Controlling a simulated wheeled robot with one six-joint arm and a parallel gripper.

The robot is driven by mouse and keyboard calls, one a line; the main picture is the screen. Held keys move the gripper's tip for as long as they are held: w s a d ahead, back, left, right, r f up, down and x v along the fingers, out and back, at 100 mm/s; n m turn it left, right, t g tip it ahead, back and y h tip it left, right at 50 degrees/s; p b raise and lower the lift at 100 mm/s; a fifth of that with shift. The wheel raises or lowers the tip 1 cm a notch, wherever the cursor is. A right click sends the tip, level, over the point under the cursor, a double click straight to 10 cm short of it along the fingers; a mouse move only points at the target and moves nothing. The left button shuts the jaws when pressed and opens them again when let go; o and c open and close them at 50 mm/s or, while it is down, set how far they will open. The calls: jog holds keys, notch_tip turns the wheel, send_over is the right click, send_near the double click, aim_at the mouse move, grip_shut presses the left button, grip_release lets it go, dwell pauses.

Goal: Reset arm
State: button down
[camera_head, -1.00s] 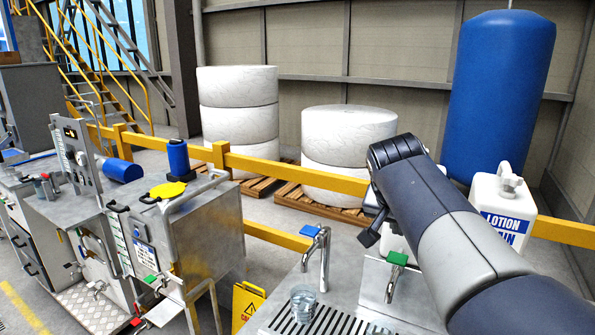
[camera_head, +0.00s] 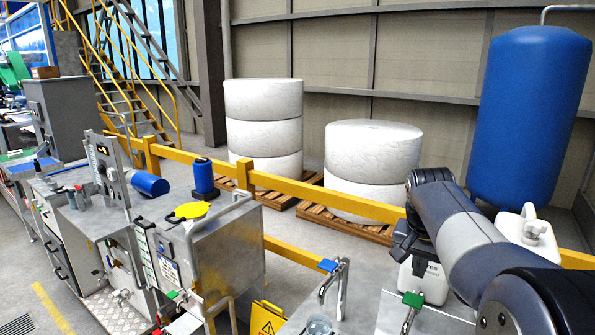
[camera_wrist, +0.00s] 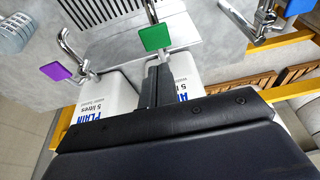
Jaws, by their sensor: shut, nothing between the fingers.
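My arm reaches in from the lower right in the head view, and its gripper end (camera_head: 407,240) is folded down near the sink counter, mostly hidden by the wrist. In the wrist view my gripper (camera_wrist: 157,70) shows as narrow dark fingers, closed together and empty. The fingertips point at a tap with a green handle (camera_wrist: 154,38), which also shows in the head view (camera_head: 413,300). White containers marked 5 litres (camera_wrist: 110,95) stand on both sides of the fingers. I cannot tell whether the fingers touch anything.
A tap with a blue handle (camera_head: 328,265) and a glass (camera_head: 319,326) are at the counter. A purple-handled tap (camera_wrist: 56,71) shows in the wrist view. A steel cabinet (camera_head: 228,245) stands left of the counter. A yellow rail (camera_head: 320,197) runs behind, before a blue tank (camera_head: 525,115).

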jog(key=v, duration=0.6)
jog(key=shift+s+a+f, duration=0.1)
jog(key=shift+s, duration=0.05)
